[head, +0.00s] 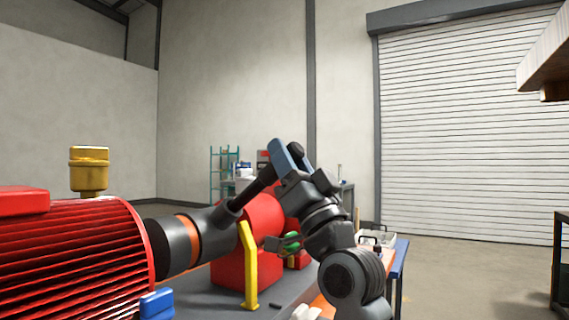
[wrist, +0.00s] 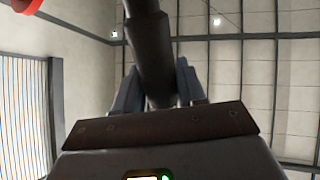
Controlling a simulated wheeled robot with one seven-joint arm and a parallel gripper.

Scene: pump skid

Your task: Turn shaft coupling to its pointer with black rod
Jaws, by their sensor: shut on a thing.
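The shaft coupling (head: 182,243) is a dark grey cylinder with an orange band, lying between the red motor and the red pump in the head view. The yellow pointer (head: 249,270) stands upright at its right end. My gripper (head: 284,160) is above and right of the coupling, shut on the black rod (head: 258,188). The rod slants down left, and its lower end meets the coupling's right part; how deep it sits is hidden. In the wrist view the rod (wrist: 154,50) runs up from between the fingers (wrist: 160,88).
The finned red motor (head: 70,255) with a brass cap (head: 89,168) fills the left. The red pump (head: 264,215) is behind the pointer. A blue-edged table (head: 400,258) is behind my arm. Open floor lies at the right, before the roller door (head: 465,140).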

